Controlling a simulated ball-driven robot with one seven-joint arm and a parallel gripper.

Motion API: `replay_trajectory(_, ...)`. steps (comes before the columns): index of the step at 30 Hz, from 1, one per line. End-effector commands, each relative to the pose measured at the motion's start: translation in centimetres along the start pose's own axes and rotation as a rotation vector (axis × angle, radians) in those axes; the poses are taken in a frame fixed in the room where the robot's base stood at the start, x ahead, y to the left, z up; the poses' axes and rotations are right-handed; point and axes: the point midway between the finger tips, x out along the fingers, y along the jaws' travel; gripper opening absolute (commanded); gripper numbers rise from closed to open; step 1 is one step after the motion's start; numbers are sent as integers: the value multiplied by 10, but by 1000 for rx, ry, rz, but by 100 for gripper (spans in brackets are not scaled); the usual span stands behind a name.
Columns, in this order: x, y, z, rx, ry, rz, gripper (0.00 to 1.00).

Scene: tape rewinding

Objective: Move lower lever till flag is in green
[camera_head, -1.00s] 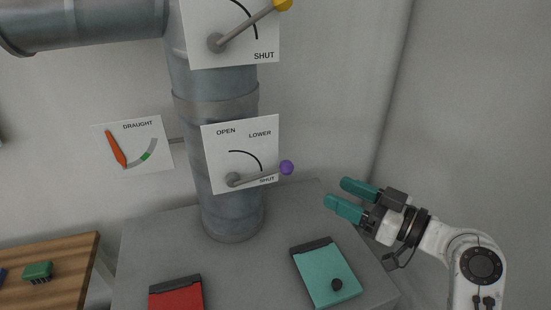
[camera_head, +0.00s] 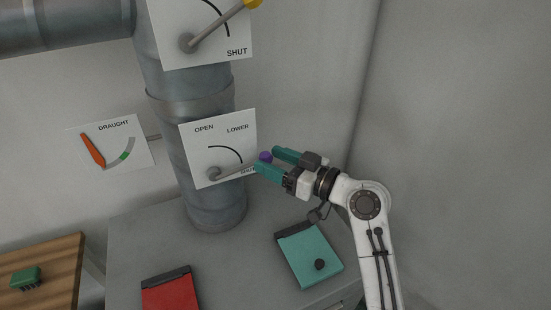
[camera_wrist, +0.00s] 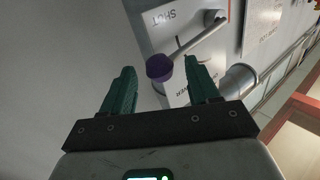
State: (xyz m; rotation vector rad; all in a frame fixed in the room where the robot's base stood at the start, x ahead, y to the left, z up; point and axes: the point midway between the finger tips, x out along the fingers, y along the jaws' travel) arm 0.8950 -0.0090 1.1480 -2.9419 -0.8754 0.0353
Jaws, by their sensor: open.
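The lower lever (camera_head: 235,169) is a grey bar on the white LOWER panel (camera_head: 222,136), with a purple knob (camera_head: 265,156) at its right end. It lies near the SHUT mark. The knob also shows in the wrist view (camera_wrist: 159,67), between the two teal fingers. My gripper (camera_head: 267,160) is open, with its fingertips on either side of the knob; I cannot tell whether they touch it. The DRAUGHT gauge (camera_head: 115,137) has an orange flag (camera_head: 92,150) at the left of its scale, apart from the green band (camera_head: 124,156).
An upper lever (camera_head: 220,26) with a yellow knob sits on a panel above, on the same metal pipe (camera_head: 190,99). Below, a grey cabinet top carries a red clipboard-like item (camera_head: 170,292) and a teal one (camera_head: 310,256). A wooden table (camera_head: 62,257) stands at left.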

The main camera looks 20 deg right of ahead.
Motion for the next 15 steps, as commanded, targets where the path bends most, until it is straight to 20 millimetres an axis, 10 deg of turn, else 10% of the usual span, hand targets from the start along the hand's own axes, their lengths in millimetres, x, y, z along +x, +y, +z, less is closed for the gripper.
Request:
replay_trajectory(6,0,0,0,0,0,0,59)
replay_trajectory(15,0,0,0,1,0,0,31)
